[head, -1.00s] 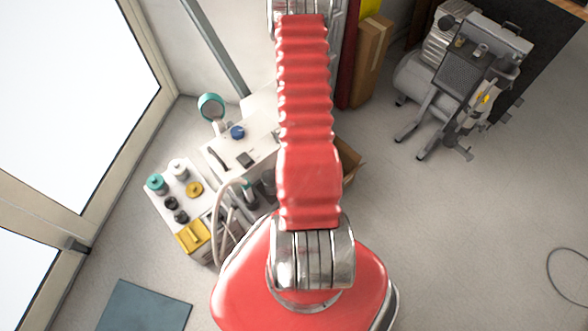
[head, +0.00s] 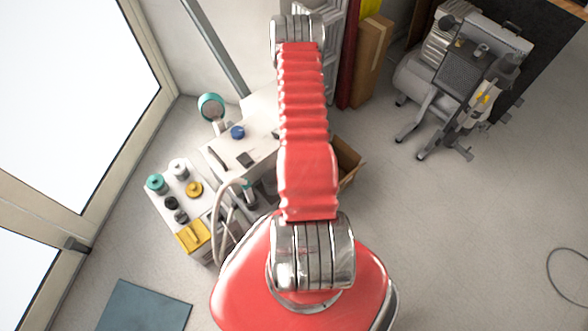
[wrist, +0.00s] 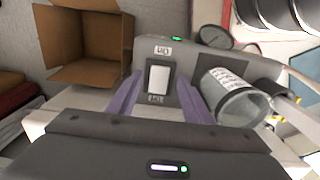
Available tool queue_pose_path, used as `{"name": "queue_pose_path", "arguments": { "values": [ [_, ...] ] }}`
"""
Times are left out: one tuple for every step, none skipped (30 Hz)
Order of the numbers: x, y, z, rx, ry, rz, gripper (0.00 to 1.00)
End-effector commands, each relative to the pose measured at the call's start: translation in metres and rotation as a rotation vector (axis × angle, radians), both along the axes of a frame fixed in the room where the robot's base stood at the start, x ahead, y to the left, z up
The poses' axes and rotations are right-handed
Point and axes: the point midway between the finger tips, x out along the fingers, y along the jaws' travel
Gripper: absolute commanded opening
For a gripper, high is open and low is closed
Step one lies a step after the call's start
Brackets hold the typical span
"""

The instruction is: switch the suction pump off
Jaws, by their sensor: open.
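In the wrist view the suction pump's grey panel (wrist: 147,58) carries a white rocker switch (wrist: 158,79) in a dark frame. Small labels sit above and below the switch; I cannot read them surely. A green light (wrist: 176,38) glows on the top edge of the panel. My gripper (wrist: 159,84) is open, with one purple finger to the left of the switch and one to the right. I cannot tell whether they touch the panel. A clear canister (wrist: 232,98) with a printed label is beside the right finger. The head view does not show my gripper.
An open cardboard box (wrist: 87,47) stands left of the panel; it also shows in the head view (head: 348,163). A round gauge (wrist: 214,37) and hose are close to the right. A grey compressor (head: 465,75) stands at upper right, with bare floor (head: 450,230) in front.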

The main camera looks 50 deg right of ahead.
Motion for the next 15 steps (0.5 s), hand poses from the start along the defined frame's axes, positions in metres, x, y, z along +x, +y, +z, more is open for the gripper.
{"name": "queue_pose_path", "arguments": {
  "values": [
    [0.000, 0.000, -0.006, 0.000, 0.000, 0.000, 0.45],
    [0.000, 0.000, -0.009, 0.000, 0.000, 0.000, 0.45],
    [0.000, 0.000, -0.013, 0.000, 0.001, 0.000, 0.45],
    [0.000, 0.000, -0.015, 0.000, 0.000, 0.000, 0.45],
    [0.000, 0.000, -0.017, 0.000, 0.000, 0.000, 0.45],
    [0.000, 0.000, -0.020, -0.001, -0.001, 0.000, 0.45],
    [0.000, -0.001, -0.021, -0.001, -0.001, 0.000, 0.45],
    [0.000, 0.000, -0.022, -0.001, -0.001, 0.000, 0.45],
    [0.000, 0.000, -0.024, -0.001, -0.001, 0.000, 0.45],
    [0.000, 0.000, -0.024, -0.001, -0.001, 0.000, 0.45],
    [0.000, 0.000, -0.025, -0.001, -0.001, 0.000, 0.45],
    [0.000, 0.000, -0.025, -0.001, -0.001, 0.000, 0.45],
    [0.000, 0.000, -0.025, -0.001, -0.001, 0.000, 0.45],
    [0.000, 0.000, -0.025, -0.001, -0.001, 0.000, 0.45],
    [0.000, 0.000, -0.025, -0.001, -0.001, 0.000, 0.45]
  ]
}}
